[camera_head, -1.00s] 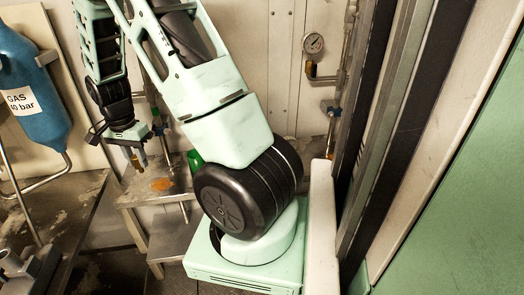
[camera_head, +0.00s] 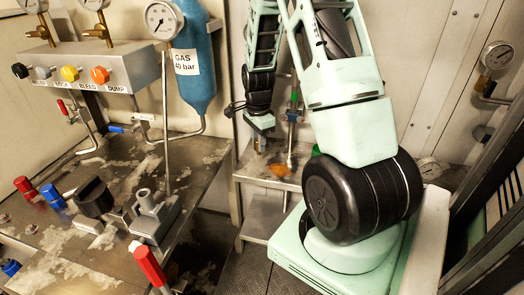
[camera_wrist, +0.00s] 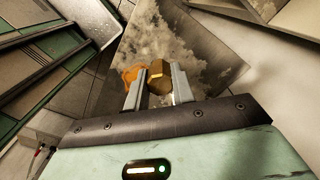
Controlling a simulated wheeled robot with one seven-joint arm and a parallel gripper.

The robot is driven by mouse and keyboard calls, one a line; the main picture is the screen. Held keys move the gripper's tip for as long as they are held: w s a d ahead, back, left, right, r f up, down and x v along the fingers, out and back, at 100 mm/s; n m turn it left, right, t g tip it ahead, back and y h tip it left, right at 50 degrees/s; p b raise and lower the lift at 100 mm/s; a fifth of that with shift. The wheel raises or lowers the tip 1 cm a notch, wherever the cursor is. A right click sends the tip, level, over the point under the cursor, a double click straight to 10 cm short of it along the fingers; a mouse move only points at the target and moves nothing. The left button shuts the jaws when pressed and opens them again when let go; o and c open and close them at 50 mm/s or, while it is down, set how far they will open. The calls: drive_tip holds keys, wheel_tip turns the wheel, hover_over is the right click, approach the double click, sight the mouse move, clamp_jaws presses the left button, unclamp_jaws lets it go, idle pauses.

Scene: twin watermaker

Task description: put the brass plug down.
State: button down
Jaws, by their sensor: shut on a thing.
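In the wrist view the brass plug (camera_wrist: 160,76) sits between the two fingers of my gripper (camera_wrist: 158,86), which is shut on it. Its hexagonal end faces the camera. Beyond it lies a stained metal bench top (camera_wrist: 200,45), with an orange patch (camera_wrist: 132,74) to the left of the plug. In the head view my gripper (camera_head: 260,143) hangs small above a low metal bench (camera_head: 250,160), close to the orange patch. The plug is too small to make out clearly there.
A larger metal worktop (camera_head: 120,190) at left carries red and blue handles, a black knob (camera_head: 93,197) and a grey fitting (camera_head: 155,215). A valve panel (camera_head: 85,72) and a blue gas cylinder (camera_head: 196,60) stand behind it. A vertical pipe with a valve (camera_head: 291,125) is close to my gripper.

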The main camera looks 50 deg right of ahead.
sight(259, 154)
drive_tip(key=shift+f, duration=2.05)
drive_tip(key=shift+f, duration=0.1)
drive_tip(key=shift+f, duration=0.15)
drive_tip(key=c, duration=1.2)
unclamp_jaws()
drive_tip(key=shift+o, duration=0.2)
